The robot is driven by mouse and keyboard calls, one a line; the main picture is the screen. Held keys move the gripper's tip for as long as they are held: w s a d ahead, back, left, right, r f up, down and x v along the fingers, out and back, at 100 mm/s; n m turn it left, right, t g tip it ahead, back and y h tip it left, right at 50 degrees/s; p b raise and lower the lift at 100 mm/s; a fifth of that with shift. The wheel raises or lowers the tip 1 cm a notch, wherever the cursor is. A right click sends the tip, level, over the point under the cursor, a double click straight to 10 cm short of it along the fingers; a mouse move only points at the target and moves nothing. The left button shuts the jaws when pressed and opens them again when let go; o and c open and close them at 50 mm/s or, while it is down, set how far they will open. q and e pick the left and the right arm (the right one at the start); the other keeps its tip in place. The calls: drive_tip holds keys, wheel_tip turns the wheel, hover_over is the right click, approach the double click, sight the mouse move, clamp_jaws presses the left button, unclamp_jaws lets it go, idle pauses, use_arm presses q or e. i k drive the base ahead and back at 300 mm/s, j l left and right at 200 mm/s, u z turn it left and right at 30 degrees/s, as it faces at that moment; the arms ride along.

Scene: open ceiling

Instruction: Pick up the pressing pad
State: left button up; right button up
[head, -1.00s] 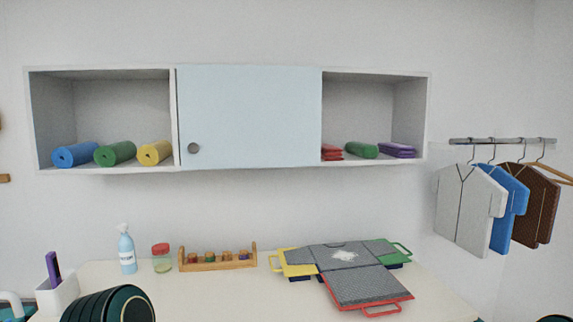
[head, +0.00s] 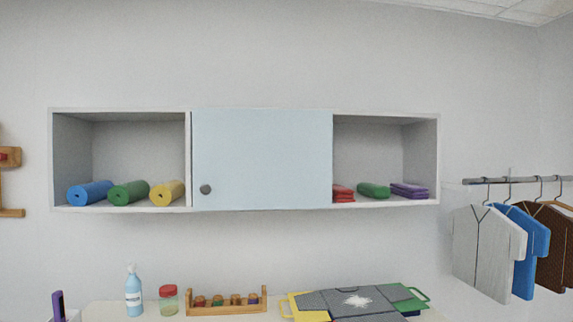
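I cannot tell for certain which thing is the pressing pad. A grey shirt-shaped piece (head: 325,303) with a white patch lies on the table at the bottom, over yellow (head: 305,308) and green (head: 408,298) handled boards. Its lower part is cut off by the frame. The wall cabinet (head: 120,111) has a pale blue door panel (head: 262,160) with a dark round knob over its middle; what is behind it is hidden. Neither of my grippers is in view.
The left bay holds blue (head: 90,192), green (head: 128,192) and yellow (head: 167,193) rolls. The right bay holds red (head: 343,193), green (head: 373,190) and purple (head: 409,190) folded items. A spray bottle (head: 134,293), jar (head: 168,300) and wooden rack (head: 227,309) stand below. Shirts (head: 488,252) hang right.

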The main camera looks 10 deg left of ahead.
sight(376, 192)
drive_tip(key=i+l, duration=0.15)
drive_tip(key=l, duration=0.25)
drive_tip(key=i+l+z, duration=0.1)
drive_tip(key=l, duration=0.25)
drive_tip(key=i+l, duration=0.2)
drive_tip(key=l, duration=0.15)
drive_tip(key=i+l+z, duration=0.1)
drive_tip(key=l, duration=0.3)
drive_tip(key=i, duration=0.1)
